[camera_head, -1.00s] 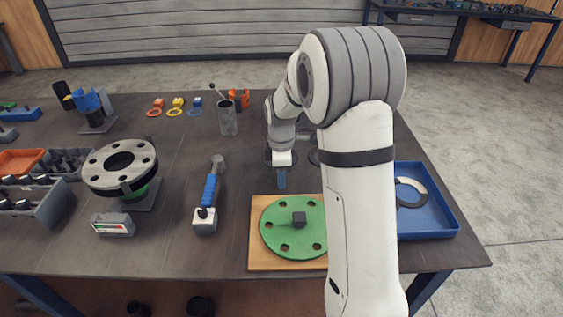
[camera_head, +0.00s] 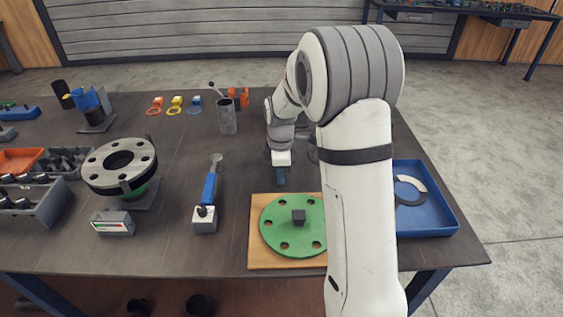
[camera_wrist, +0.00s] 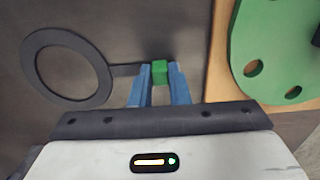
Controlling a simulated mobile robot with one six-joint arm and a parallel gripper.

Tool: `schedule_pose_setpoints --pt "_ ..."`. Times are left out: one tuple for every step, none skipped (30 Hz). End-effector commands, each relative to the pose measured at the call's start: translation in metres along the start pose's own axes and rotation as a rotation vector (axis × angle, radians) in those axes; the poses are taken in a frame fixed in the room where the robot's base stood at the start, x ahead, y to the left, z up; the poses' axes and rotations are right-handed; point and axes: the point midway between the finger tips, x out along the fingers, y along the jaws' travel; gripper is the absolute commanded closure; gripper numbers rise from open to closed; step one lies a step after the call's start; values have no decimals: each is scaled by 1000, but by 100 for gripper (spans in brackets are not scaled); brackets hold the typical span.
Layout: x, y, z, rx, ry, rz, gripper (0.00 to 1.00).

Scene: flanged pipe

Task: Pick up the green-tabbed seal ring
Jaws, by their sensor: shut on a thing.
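The seal ring (camera_wrist: 36,80) is a flat dark ring with a short dark arm ending in a green tab (camera_wrist: 160,72), seen in the wrist view. My gripper (camera_wrist: 159,84) has its two blue fingers shut on the green tab, one on each side. The ring extends to the left of the fingers over the dark table. Whether it touches the table or is raised cannot be told. In the head view my gripper (camera_head: 281,178) is low over the table, behind the wooden board, and my arm hides most of the ring.
A green flange (camera_head: 285,243) lies on a wooden board (camera_head: 256,261) close to the gripper. A blue tray (camera_head: 438,222) is at the right. A blue-handled tool (camera_head: 209,188) and a pipe flange (camera_head: 105,182) stand left. Small rings with coloured tabs (camera_head: 175,107) lie at the back.

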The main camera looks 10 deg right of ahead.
Motion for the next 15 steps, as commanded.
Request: schedule_pose_setpoints --pt "0 0 0 0 0 0 100" --pt "0 0 0 0 0 0 100" --pt "-1 0 0 0 0 1 100" --pt "-3 0 0 0 0 1 100" --pt "-5 0 0 0 0 2 100" --pt "-9 1 0 0 1 3 100" --pt "-13 1 0 0 1 3 100" --pt "-18 1 0 0 1 4 100" --pt "-26 1 0 -1 1 4 100" --pt "-32 1 0 -1 1 5 100" --pt "-38 1 0 -1 1 5 100" --pt "-47 1 -1 -1 1 6 100" --pt "-53 1 -1 -1 1 5 100" --pt "-60 1 -1 -1 1 5 100" --pt "-67 1 -1 -1 1 4 100"
